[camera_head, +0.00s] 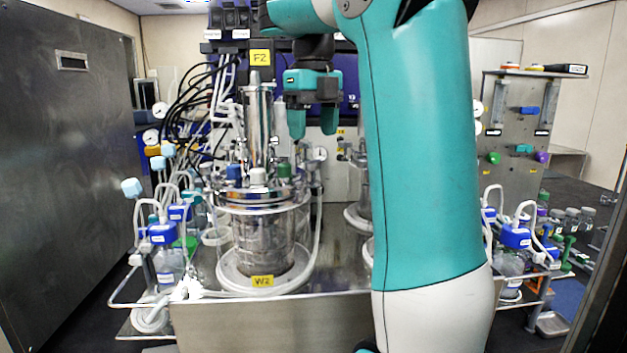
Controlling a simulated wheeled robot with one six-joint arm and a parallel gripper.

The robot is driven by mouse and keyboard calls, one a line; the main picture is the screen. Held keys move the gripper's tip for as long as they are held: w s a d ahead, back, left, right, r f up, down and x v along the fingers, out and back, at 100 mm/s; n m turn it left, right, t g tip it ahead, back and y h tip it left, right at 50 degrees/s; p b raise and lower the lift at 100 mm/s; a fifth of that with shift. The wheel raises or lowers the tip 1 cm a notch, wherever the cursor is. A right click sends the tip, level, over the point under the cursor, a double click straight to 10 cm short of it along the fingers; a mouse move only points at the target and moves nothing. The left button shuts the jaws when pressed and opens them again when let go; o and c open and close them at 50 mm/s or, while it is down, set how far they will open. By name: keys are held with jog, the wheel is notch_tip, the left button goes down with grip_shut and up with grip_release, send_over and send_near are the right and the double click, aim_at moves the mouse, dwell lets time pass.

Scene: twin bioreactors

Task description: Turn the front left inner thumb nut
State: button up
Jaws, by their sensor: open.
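My gripper (313,128) hangs from the upper middle of the view with its two teal fingers pointing down, apart and empty. It appears above and to the right of the glass vessel's metal lid (250,193). The vessel (262,242) stands upright on a pale round base with a yellow W2 label. Blue, white and green caps stand on the lid, with a tall shiny metal cylinder (259,125) rising behind them. The front left inner thumb nut is too small to tell apart among the lid fittings. My gripper touches nothing that I can see.
My teal arm hides much of the second vessel (363,190). Blue-capped bottles (170,262) and looping white tubes crowd the bench's left side. More bottles (510,262) stand at right. The steel bench front (270,325) is bare. A dark cabinet (65,150) stands at left.

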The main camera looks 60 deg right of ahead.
aim_at(314, 161)
notch_tip(314, 161, down, 6)
jog(key=b, duration=0.4)
jog(key=shift+r+b, duration=0.1)
jog(key=shift+b, duration=0.2)
